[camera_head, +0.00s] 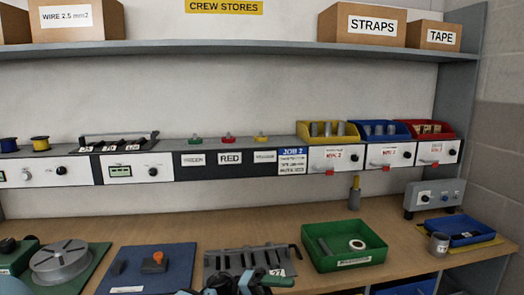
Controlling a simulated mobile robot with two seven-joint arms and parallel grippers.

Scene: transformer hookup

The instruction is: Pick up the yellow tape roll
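A small yellow tape roll (261,138) sits on top of the long grey ledge, above the rightmost of three colour labels. A red one (228,137) and a green one (195,140) sit to its left, above the labels RED and GREEN. Black and teal parts of my own arms show at the bottom centre edge, well below and nearer than the ledge. Nothing touches the yellow roll.
Yellow, blue and red bins (328,132) stand right of the rolls. A yellow spool (40,143) is far left.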

